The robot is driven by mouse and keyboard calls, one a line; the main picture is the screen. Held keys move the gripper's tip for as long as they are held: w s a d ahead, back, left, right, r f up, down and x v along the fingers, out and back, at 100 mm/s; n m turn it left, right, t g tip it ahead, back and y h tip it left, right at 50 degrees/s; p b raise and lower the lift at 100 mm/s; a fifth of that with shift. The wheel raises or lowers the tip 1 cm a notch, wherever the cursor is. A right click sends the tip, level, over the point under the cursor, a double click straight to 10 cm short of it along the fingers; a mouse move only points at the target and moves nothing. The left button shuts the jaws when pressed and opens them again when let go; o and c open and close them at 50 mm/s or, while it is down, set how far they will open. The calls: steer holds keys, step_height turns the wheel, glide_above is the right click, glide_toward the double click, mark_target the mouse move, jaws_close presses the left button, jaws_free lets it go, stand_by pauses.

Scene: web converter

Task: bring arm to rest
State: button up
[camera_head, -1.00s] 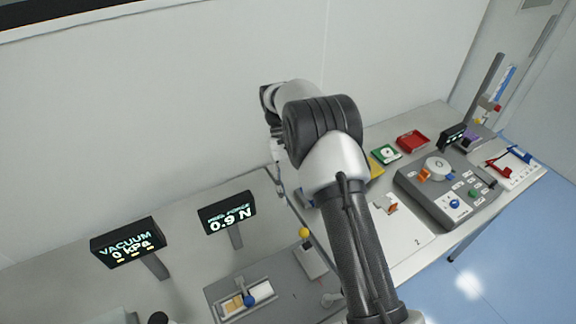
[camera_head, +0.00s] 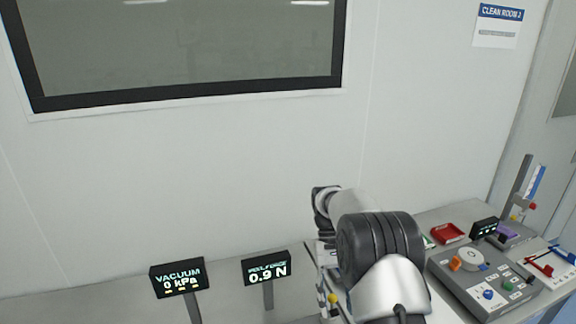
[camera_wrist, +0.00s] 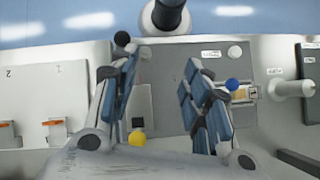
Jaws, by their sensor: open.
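My gripper (camera_wrist: 158,88) shows in the wrist view with its two blue-padded fingers spread apart and nothing between them. It hangs above a grey device plate (camera_wrist: 165,75) with a yellow ball knob (camera_wrist: 137,138) and a blue ball knob (camera_wrist: 232,84). In the head view my arm rises from the lower right and bends over the bench; the gripper's fingers are mostly hidden behind it there.
Two displays, vacuum (camera_head: 178,278) and peel force (camera_head: 266,268), stand left of my arm. A wall with a dark window (camera_head: 180,45) stands behind the bench.

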steer(key=s+d+r+t+b, duration=0.1)
steer(key=s+r+t+b, duration=0.45)
steer(key=r, duration=0.75)
steer(key=s+f+t+b, duration=0.1)
steer(key=s+f+t, duration=0.1)
steer(key=s, duration=0.7)
steer(key=s+d+f+t+y+b, duration=0.1)
steer(key=s+t, duration=0.3)
steer(key=s, duration=0.6)
steer(key=shift+f+b, duration=0.6)
steer(key=shift+f, duration=0.15)
steer(key=shift+c, duration=0.3)
